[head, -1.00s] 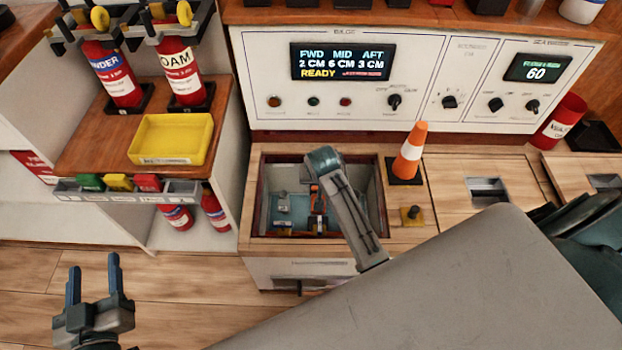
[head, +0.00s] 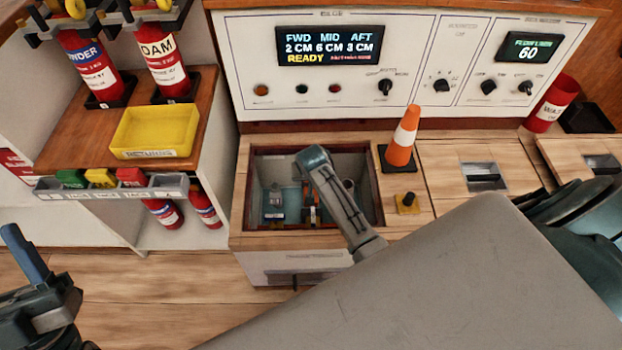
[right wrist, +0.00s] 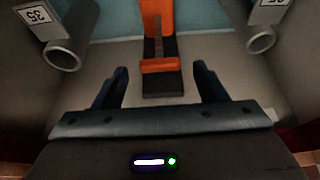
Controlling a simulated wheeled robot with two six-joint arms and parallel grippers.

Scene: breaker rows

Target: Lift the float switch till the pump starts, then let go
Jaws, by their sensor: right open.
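The float switch (right wrist: 158,40) is an orange arm on a dark base inside the open bilge well (head: 377,200). It also shows as a bit of orange (head: 310,207) in the head view, partly covered by my right arm. My right gripper (right wrist: 161,75) is open inside the well, its fingers either side of the orange arm's near end with clear gaps; I see no contact. The bilge panel display (head: 330,45) reads FWD 2 CM, MID 6 CM, AFT 3 CM, READY. My left gripper (head: 25,255) is cut off at the left edge, with one finger visible, empty.
An orange cone (head: 402,140) and a small black knob on a yellow plate (head: 408,203) stand right of the well. A yellow tray (head: 155,132) sits at left.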

